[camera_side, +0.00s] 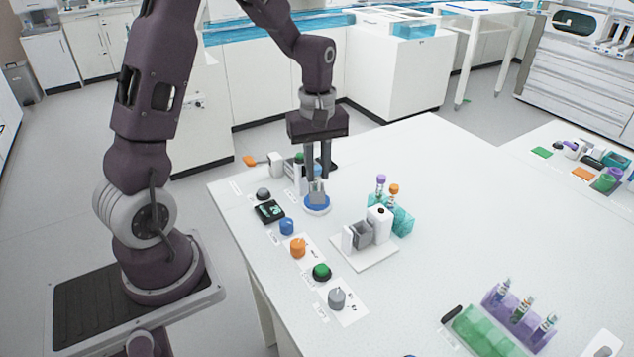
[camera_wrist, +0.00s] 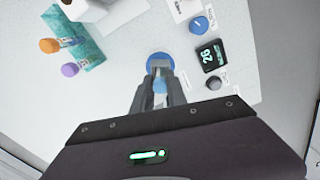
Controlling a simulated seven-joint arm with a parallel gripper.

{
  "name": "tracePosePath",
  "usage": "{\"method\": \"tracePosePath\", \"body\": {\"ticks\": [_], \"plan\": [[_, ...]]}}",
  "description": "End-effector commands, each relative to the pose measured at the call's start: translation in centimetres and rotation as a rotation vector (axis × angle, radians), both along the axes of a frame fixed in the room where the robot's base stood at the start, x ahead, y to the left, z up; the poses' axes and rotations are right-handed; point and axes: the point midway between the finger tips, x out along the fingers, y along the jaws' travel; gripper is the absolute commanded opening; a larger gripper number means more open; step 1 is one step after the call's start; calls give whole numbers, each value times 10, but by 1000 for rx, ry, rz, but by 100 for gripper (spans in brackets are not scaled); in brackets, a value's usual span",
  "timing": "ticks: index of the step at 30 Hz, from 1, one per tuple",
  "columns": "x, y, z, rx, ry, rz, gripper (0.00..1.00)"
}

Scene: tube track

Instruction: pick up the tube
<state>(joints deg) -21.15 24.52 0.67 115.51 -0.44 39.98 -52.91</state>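My gripper (camera_side: 317,182) points straight down over a round blue-topped disc (camera_side: 317,207) with a pale rim near the table's left side. A small grey piece shows at the fingertips; I cannot tell whether it is held. In the wrist view the fingers (camera_wrist: 160,68) end over the blue disc (camera_wrist: 160,60), and a small light-blue patch shows between them. A purple-capped tube (camera_side: 381,185) and an orange-capped tube (camera_side: 394,193) stand in a teal rack (camera_side: 402,222) to the right, apart from my gripper. The caps also show in the wrist view, purple (camera_wrist: 70,70) and orange (camera_wrist: 49,46).
A white device with a grey part (camera_side: 372,232) stands in front of the teal rack. Knobs, including an orange one (camera_side: 298,246), line the left edge beside a black display (camera_side: 269,212). A purple rack (camera_side: 520,318) with several tubes is front right. The table's middle right is clear.

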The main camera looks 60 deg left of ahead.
Motion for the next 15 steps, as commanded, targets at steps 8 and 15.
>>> {"method": "tracePosePath", "body": {"ticks": [8, 15], "plan": [[0, 0, 0, 0, 0, 0, 0], [2, 1, 40, 3, -7, -1, 0]]}}
